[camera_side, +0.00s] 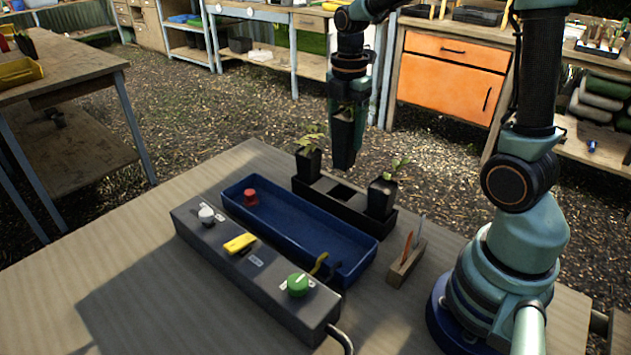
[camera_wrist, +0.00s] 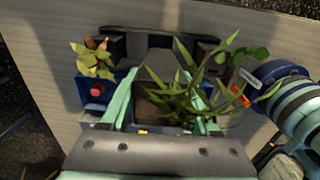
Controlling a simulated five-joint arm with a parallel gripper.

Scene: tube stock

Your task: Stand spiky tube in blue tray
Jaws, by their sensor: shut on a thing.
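In the side view my gripper (camera_side: 344,158) points down above the black rack, shut on a dark tube (camera_side: 343,128) between its fingers. In the wrist view the spiky tube (camera_wrist: 150,108), with brown soil and long narrow green leaves (camera_wrist: 190,85), sits between the green fingers of my gripper (camera_wrist: 165,112). Its leaves are mostly hidden in the side view. The blue tray (camera_side: 318,232) lies on the table, in front of the rack, with its middle floor bare. The held tube is clear of the tray.
The black rack (camera_side: 341,211) has an empty middle slot, with a plant tube (camera_side: 308,164) at the left and another (camera_side: 381,197) at the right. A red piece (camera_side: 250,197) is in the tray's left end. A knobbed grey box (camera_side: 265,262) lies in front; a wooden label block (camera_side: 406,264) stands right.

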